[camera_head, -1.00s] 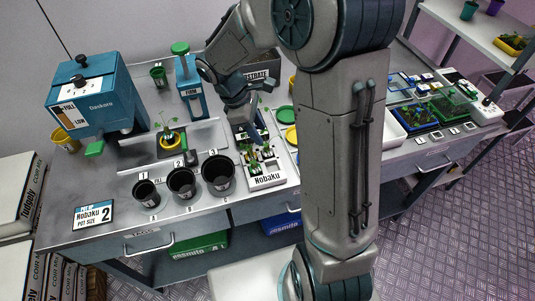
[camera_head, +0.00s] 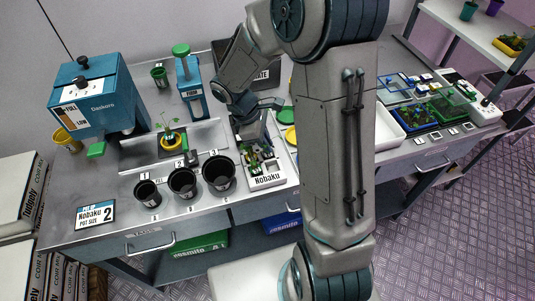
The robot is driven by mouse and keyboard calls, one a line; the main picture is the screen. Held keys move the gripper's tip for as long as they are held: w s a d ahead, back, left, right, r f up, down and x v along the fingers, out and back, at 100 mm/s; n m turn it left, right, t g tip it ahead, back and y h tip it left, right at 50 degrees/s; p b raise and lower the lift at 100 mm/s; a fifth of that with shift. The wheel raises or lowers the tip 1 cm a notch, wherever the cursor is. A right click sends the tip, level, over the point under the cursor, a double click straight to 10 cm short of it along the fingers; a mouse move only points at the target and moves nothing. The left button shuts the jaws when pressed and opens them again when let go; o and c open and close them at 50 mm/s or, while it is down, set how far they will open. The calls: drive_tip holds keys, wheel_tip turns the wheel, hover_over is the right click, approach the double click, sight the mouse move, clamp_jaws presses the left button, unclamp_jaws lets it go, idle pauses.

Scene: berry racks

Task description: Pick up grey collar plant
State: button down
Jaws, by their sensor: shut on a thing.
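My gripper (camera_head: 257,143) points down at the back part of this tray and is shut on a plant there. The held plant's collar is mostly hidden by the fingers and too small to tell its colour. It is not clear whether the plant is still seated in the tray.
Three black pots (camera_head: 182,183) numbered 1, 2 and 3 stand left of the tray. A yellow pot with a seedling (camera_head: 171,139) sits behind them. A white tray (camera_head: 388,127) lies right of my arm.

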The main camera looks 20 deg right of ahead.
wheel_tip(320, 180, up, 4)
drive_tip(key=shift+d+r+b, duration=0.1)
drive_tip(key=shift+r+b, duration=0.1)
drive_tip(key=shift+b, duration=0.1)
drive_tip(key=s+d+r, duration=0.7)
drive_tip(key=d, duration=0.1)
drive_tip(key=w+a+r+p, duration=0.2)
drive_tip(key=w+a+p, duration=0.1)
drive_tip(key=a+p, duration=0.6)
drive_tip(key=shift+s+d+f+b, duration=0.1)
drive_tip(key=shift+d+f+b, duration=0.1)
drive_tip(key=shift+f+b, duration=2.55)
drive_tip(key=shift+d+f+b, duration=0.2)
drive_tip(key=shift+f+b, duration=1.45)
drive_tip(key=shift+f, duration=2.15)
drive_tip(key=c, duration=1.4)
unclamp_jaws()
